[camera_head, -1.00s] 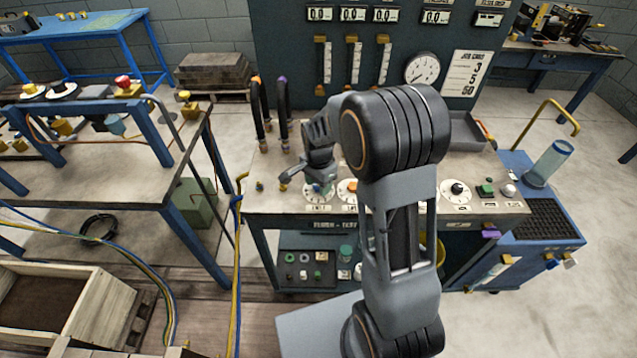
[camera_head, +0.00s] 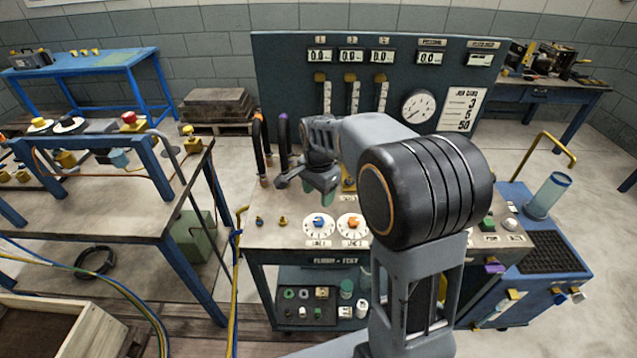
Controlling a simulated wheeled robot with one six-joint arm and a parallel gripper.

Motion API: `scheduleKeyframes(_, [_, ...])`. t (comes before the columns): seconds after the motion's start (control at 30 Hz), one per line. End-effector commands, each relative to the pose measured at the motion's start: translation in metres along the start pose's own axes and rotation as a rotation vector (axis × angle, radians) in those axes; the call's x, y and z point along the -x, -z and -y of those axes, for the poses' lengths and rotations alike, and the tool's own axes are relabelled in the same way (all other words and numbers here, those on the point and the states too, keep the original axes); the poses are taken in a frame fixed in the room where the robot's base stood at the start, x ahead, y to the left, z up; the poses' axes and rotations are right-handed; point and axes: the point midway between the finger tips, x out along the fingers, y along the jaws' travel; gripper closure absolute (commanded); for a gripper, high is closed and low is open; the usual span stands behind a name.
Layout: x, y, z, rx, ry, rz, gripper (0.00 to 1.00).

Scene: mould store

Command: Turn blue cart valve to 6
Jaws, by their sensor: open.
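The flush-test cart (camera_head: 275,240) stands ahead with a row of dials on its pale top. The blue valve knob (camera_head: 319,222) sits on a round white dial at the front left of that top. The small dial numbers and the knob's setting are too small to read. An orange valve knob (camera_head: 353,223) is on the dial just right of it. My gripper (camera_head: 325,196) is open and empty, pointing down above and behind the blue knob, apart from it. My arm hides the dials further right.
Two upright hoses with orange and purple ends (camera_head: 282,140) stand left of my gripper. The back panel (camera_head: 285,70) carries displays, flow tubes, a gauge (camera_head: 418,106) and a job card (camera_head: 462,107). A workbench (camera_head: 110,205) stands left. A blue side cart (camera_head: 535,245) stands right.

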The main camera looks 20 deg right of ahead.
Motion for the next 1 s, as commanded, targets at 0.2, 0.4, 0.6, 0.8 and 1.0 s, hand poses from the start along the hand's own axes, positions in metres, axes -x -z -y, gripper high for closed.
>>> scheduleKeyframes(0.2, [0.025,0.0,0.0,0.0,0.001,0.0,0.4])
scheduleKeyframes(0.4, [0.033,0.0,0.0,0.0,0.0,0.0,0.4])
scheduleKeyframes(0.6, [0.033,0.0,0.0,0.0,0.0,0.0,0.4])
scheduleKeyframes(0.8, [0.033,0.0,0.0,0.0,0.0,0.0,0.4])
scheduleKeyframes(1.0, [0.033,0.0,0.001,0.079,0.007,-0.004,0.4])
